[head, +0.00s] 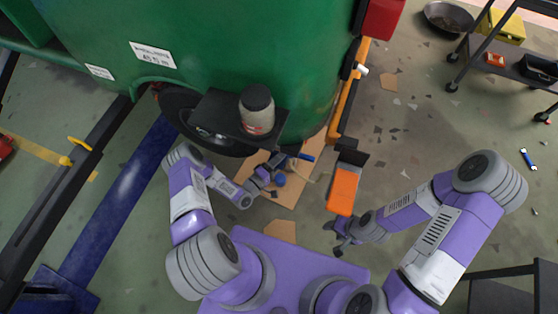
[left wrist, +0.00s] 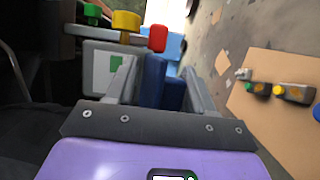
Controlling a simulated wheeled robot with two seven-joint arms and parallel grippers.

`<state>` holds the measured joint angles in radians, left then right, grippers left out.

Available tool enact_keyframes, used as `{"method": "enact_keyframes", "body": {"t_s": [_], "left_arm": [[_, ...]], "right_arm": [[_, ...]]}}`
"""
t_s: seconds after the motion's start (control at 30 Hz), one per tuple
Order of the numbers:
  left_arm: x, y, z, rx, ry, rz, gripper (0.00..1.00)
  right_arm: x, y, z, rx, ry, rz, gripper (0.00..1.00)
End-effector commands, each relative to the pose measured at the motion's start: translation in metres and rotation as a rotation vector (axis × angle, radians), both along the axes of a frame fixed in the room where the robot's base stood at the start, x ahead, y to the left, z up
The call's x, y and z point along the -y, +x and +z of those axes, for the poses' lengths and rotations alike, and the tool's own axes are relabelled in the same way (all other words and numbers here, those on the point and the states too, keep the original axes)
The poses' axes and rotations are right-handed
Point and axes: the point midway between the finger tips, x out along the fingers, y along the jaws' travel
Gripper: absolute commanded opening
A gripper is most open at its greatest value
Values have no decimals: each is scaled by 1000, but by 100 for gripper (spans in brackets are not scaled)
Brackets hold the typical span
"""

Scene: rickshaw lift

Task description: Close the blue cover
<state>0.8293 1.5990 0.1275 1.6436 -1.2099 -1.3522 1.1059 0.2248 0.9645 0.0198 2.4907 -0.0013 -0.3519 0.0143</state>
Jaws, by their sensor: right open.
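A blue part (left wrist: 153,80), possibly the blue cover, stands between the fingers of my left gripper (left wrist: 160,85) in the left wrist view. The fingers are apart; I cannot tell whether they press on it. Behind it is a pale box (left wrist: 104,66) with a green label, and green, yellow and red knobs (left wrist: 127,21) above. In the head view my left gripper (head: 266,174) is below the black shelf, near a small blue bar (head: 306,157) and a blue round part (head: 280,180). My right gripper (head: 343,240) is open and empty, below an orange panel (head: 343,190).
The large green vehicle body (head: 220,50) fills the upper left. A black shelf (head: 215,106) carries a canister (head: 257,110) just above my left gripper. A cart (head: 500,50) stands upper right. Cardboard (head: 293,190) lies on the floor, which is fairly open at right.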

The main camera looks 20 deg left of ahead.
Motion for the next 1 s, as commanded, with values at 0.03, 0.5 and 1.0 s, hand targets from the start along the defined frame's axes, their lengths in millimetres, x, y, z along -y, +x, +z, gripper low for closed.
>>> {"method": "enact_keyframes", "body": {"t_s": [0.03, 0.5, 1.0], "left_arm": [[0, 1, 1, 3, 0, 1, 52], [-22, -47, 1, 1, 0, 2, 52], [-31, -69, 0, 1, 0, 0, 52]], "right_arm": [[0, 0, 0, 0, 0, 0, 52], [0, 0, 10, 0, 0, 0, 52], [0, 0, 12, 0, 0, 0, 52]]}}
